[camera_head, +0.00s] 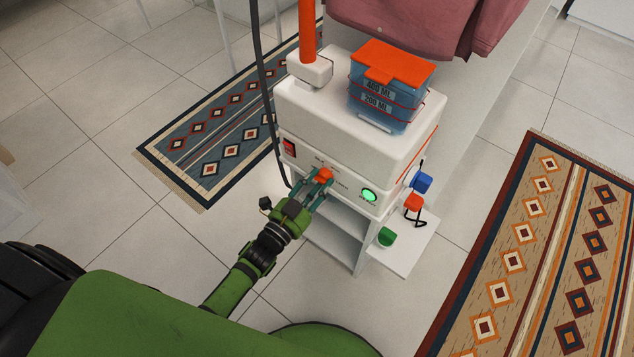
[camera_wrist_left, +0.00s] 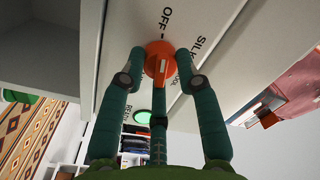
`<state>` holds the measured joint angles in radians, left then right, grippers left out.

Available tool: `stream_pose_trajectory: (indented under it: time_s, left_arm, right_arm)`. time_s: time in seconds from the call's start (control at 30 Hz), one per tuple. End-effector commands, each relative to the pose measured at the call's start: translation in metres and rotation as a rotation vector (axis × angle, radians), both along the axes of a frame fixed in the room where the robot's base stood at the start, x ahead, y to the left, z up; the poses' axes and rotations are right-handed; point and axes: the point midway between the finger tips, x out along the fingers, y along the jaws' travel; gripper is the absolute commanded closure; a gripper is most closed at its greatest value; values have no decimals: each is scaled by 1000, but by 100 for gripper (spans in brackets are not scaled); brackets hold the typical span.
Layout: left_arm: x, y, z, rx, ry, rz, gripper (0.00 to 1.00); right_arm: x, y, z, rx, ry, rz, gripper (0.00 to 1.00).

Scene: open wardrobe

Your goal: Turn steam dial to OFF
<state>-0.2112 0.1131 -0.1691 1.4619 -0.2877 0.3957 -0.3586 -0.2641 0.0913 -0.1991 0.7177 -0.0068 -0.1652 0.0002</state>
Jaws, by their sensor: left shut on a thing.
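The steam dial (camera_head: 325,175) is an orange knob on the front panel of the white steamer (camera_head: 310,105). In the left wrist view the dial (camera_wrist_left: 158,58) carries a pale pointer mark, with the words OFF and SILK printed on the panel around it. My left gripper (camera_head: 318,187) is at the panel with its teal fingers on either side of the dial, shut on it. The left wrist view shows the fingertips (camera_wrist_left: 158,72) at the dial's sides. My right gripper is not in view.
A red switch (camera_head: 289,147) and a lit green READY light (camera_head: 369,195) flank the dial. A blue water tank (camera_head: 383,100) with an orange lid sits on top. A dark hose hangs at the left. Small blue, orange and green items are at the right side. Patterned rugs (camera_head: 510,255) lie nearby.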

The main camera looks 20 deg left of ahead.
Motion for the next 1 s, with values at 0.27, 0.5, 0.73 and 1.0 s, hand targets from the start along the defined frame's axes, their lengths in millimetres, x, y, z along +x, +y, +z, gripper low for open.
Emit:
stream_pose_trajectory:
  time_s: [0.27, 0.5, 0.73, 1.0]
  left_arm:
    - [0, -3, 1, -3, -2, -4, 43]
    - [0, -1, 1, -1, -2, -2, 43]
    - [-23, 7, -2, 1, 2, -1, 43]
    - [-79, 23, -3, -1, 2, -2, 43]
  right_arm:
    - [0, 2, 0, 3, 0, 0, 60]
    - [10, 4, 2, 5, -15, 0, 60]
    - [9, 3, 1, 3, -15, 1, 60]
    - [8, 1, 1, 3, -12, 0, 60]
